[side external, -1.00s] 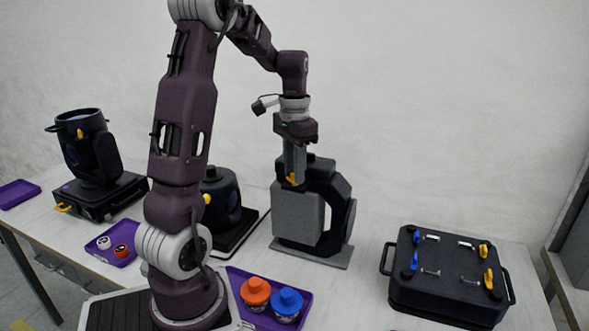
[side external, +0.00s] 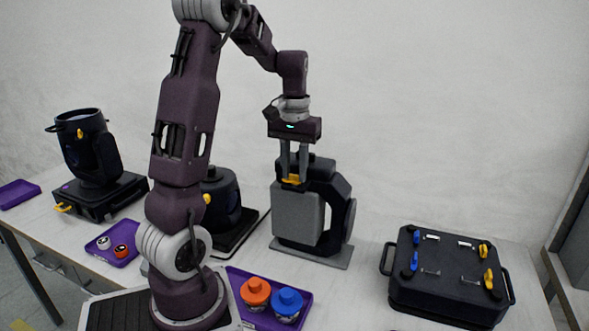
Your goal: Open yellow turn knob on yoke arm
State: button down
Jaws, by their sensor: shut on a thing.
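The yellow turn knob (side external: 292,179) sits on the upper left of the black and grey yoke fixture (side external: 325,200) in the middle of the table. My gripper (side external: 293,177) points down from above with its fingers at the knob, and it is shut on the knob. Both fingers show side by side, and the knob's bar lies sideways across the picture. The fingertips partly cover the knob.
A black case (side external: 450,276) with yellow, blue and white handles stands at the right. A purple tray (side external: 241,279) with an orange jar (side external: 255,291) and a blue jar (side external: 287,303) lies in front. A tilted black lamp (side external: 84,140) stands far left. Table between fixture and case is clear.

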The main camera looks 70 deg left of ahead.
dwell(0.4)
jog(key=c, duration=1.4)
grip_release()
notch_tip(320, 180, up, 7)
jog(key=shift+r, duration=0.1)
